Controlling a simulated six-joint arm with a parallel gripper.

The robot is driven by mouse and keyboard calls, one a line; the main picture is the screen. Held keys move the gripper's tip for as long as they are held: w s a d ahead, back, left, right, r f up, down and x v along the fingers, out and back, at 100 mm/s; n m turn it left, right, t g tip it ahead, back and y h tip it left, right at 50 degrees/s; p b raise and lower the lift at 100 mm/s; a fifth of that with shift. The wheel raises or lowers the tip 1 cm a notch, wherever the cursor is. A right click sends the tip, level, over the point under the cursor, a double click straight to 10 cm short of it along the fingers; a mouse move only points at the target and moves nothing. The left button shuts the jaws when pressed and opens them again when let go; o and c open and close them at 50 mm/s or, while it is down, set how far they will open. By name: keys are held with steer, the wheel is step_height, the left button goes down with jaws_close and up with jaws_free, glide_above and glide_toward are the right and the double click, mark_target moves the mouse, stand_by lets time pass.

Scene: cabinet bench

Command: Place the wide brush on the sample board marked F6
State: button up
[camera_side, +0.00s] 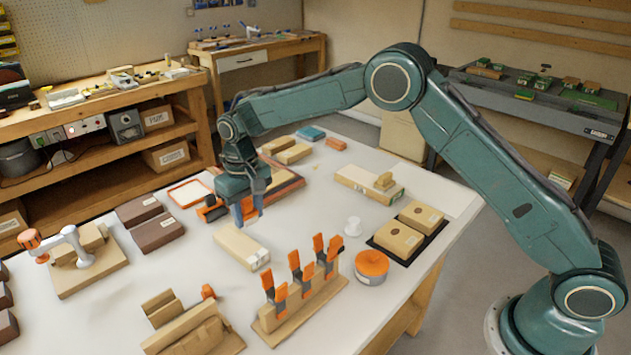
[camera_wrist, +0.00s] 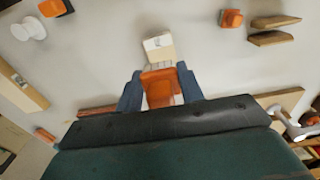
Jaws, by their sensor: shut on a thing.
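My gripper (camera_side: 250,210) hangs over the table at left of centre, fingers pointing down. In the wrist view, its blue fingers (camera_wrist: 160,92) are shut on an orange piece (camera_wrist: 161,86) with a grey far end, apparently the wide brush. The fingers hide most of the brush in the side view. A pale board (camera_side: 238,243) with a white label lies on the table just in front of the gripper. It also shows beyond the fingertips in the wrist view (camera_wrist: 158,46). The label is too small to read, so I cannot tell whether it says F6.
Two brown boards (camera_side: 158,232) lie at left. A pale board with a block (camera_side: 362,185) lies at right.

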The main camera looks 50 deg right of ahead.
glide_above(255, 256)
step_height(255, 256, down, 6)
steer(key=shift+r, duration=0.1)
steer(key=shift+f, duration=2.2)
steer(key=shift+f, duration=0.1)
steer(key=o, duration=1)
step_height(255, 256, up, 11)
steer(key=shift+r, duration=0.65)
